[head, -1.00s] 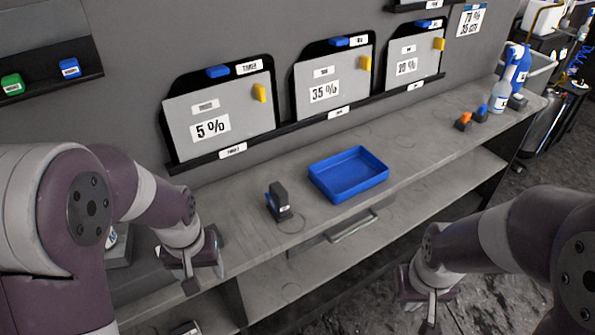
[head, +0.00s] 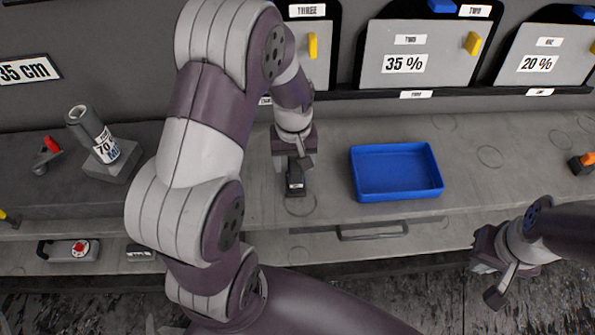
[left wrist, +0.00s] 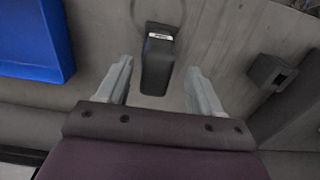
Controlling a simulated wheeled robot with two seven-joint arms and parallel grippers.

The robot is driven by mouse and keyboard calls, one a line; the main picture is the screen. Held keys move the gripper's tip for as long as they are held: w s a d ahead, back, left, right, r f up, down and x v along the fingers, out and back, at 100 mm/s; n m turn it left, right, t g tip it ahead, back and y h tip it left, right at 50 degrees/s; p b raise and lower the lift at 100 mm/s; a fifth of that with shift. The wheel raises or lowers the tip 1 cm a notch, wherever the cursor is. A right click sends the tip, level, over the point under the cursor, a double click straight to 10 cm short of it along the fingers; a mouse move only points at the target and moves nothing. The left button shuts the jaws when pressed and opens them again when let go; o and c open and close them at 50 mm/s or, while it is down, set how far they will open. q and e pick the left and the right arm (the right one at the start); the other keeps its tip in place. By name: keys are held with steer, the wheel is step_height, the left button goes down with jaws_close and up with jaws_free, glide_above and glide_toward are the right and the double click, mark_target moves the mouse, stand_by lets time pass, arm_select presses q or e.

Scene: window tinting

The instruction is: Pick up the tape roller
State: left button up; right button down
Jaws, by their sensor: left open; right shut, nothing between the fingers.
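The tape roller, as I take it, is a small dark block (head: 295,182) with a white label. It stands on the grey bench, left of the blue tray. My left gripper (head: 293,160) is directly above it and hides its upper part. In the left wrist view the dark block (left wrist: 157,62) lies between the two open fingers (left wrist: 160,85) and a little beyond them, with a gap on each side. No grip on it shows. My right gripper (head: 497,285) is shut and empty, in front of the bench at the right.
The blue tray (head: 397,193) is close to the right of the block. A leaning cylinder marked 70 (head: 97,138) stands in a grey base at the left. Film boards (head: 420,55) line the back wall. A grey device with a red knob (head: 72,250) lies on the lower shelf.

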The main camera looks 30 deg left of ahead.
arm_select(q)
steer(key=f, duration=0.4)
steer(key=w+f, duration=0.1)
steer(key=f, duration=0.1)
steer(key=shift+a+f+p, duration=0.1)
steer(key=shift+f+p, duration=0.15)
steer(key=shift+p, duration=0.05)
steer(key=c, duration=1.2)
